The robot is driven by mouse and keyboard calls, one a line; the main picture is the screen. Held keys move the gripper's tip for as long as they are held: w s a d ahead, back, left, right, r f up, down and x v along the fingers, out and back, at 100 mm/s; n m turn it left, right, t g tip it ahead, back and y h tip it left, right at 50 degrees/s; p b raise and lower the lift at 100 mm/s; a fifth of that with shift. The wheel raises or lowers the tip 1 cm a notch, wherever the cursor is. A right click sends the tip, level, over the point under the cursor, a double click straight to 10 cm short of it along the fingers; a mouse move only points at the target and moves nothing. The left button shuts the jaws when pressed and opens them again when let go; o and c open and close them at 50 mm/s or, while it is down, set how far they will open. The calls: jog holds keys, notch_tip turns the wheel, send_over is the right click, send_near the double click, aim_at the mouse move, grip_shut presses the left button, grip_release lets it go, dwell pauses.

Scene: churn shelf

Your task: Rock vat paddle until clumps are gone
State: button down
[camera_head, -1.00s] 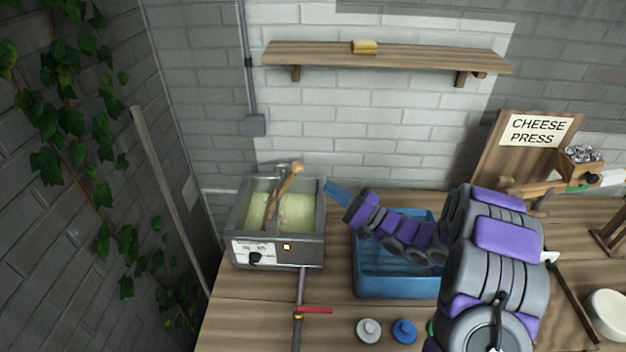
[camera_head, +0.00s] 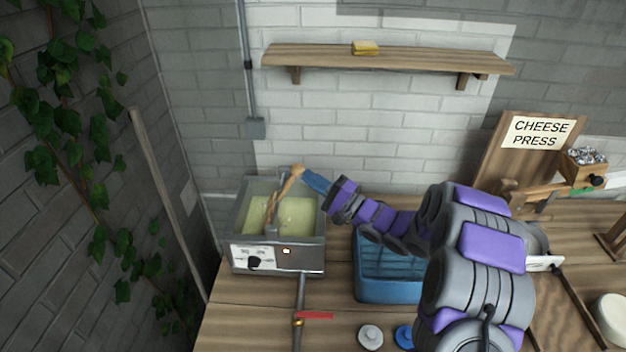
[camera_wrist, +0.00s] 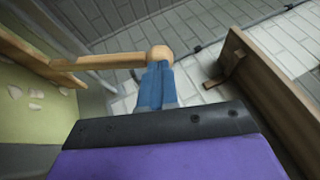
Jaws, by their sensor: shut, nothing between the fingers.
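The metal vat (camera_head: 318,225) stands at the left end of the bench and holds pale yellow-green liquid. Its wooden paddle (camera_head: 284,198) leans up to the right, with a round knob at the top. Pale clumps (camera_wrist: 36,94) show in the liquid in the wrist view. My gripper (camera_head: 308,177) has blue fingers, which are shut with nothing between them. The fingertips are at the paddle's knob (camera_wrist: 161,54), touching or very close to it. I cannot tell whether they press on it.
A blue crate (camera_head: 375,285) stands right of the vat, under my arm. A pipe with a red lever (camera_head: 314,315) runs in front of the vat. A wooden shelf (camera_head: 400,57) is on the wall above. The cheese press sign (camera_head: 540,132) is at the right.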

jog(key=r+p, duration=0.1)
jog(key=p, duration=0.1)
jog(key=a+r+g+h+p, duration=0.1)
jog(key=p, duration=0.2)
jog(key=shift+a+n, duration=0.15)
jog(key=shift+n, duration=0.25)
jog(key=a+r+n+g+h+p, duration=0.2)
jog(key=a+h+p, duration=0.5)
jog(key=p, duration=1.7)
jog(key=shift+w+a+n+g+h, duration=0.2)
jog(key=shift+a+n+g+h, duration=0.5)
jog(key=shift+a, duration=1.05)
jog(key=shift+y, duration=0.3)
